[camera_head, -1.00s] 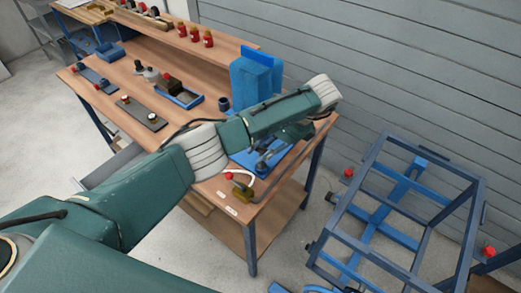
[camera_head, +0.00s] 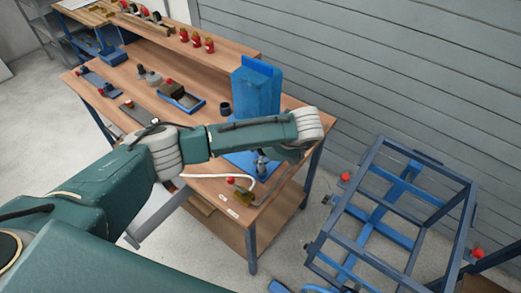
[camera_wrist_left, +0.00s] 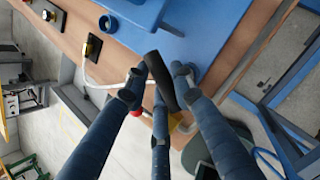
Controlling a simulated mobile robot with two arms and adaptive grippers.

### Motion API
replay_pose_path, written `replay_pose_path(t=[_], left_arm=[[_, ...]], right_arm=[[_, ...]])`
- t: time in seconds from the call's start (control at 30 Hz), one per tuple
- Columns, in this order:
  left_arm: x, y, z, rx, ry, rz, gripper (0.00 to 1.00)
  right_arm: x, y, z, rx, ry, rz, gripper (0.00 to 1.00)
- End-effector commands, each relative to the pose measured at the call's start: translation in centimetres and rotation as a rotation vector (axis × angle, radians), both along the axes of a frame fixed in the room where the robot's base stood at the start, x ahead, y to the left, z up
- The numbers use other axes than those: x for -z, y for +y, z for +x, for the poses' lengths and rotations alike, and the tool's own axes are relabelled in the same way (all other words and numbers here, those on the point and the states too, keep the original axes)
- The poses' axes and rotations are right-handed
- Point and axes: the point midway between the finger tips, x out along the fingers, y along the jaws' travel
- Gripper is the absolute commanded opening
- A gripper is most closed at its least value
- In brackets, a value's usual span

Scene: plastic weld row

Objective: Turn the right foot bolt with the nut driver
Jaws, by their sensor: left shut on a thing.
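My left gripper (camera_head: 264,164) is over the front right end of the wooden bench, beside the blue base plate of the blue machine (camera_head: 256,92). In the left wrist view, its dark fingers (camera_wrist_left: 160,84) are shut on a black handle (camera_wrist_left: 163,84), which I take for the nut driver. The blue base plate (camera_wrist_left: 205,25) lies just beyond the fingertips in that view. The driver's working end is hidden, and I cannot make out the right foot bolt or any contact with it. My right gripper is in neither view.
A red-knobbed part with a pale hose (camera_head: 236,182) lies near the bench's front edge (camera_head: 245,222). A blue frame cart (camera_head: 395,215) stands on the floor at the right. Trays and small parts sit further left on the bench. The grey slatted wall (camera_head: 400,70) is behind.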

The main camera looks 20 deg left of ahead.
Motion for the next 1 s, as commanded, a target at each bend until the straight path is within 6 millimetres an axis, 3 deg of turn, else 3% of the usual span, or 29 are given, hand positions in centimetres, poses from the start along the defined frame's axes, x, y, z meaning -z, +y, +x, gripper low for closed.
replay_pose_path(t=[0.17,0.4,0.8,1.0], left_arm=[[0.4,0.3,0.1,0.273,-0.002,0.002,0.0],[0.7,0.4,0.3,0.645,-0.005,0.001,0.0],[0.6,0.5,0.6,1.12,-0.006,0.0,0.0],[0.3,0.4,0.7,1.341,-0.006,-0.001,0.0]], right_arm=[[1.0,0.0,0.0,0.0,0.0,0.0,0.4],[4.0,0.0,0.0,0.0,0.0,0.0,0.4],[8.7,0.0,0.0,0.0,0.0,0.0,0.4],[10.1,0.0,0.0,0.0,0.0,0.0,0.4]])
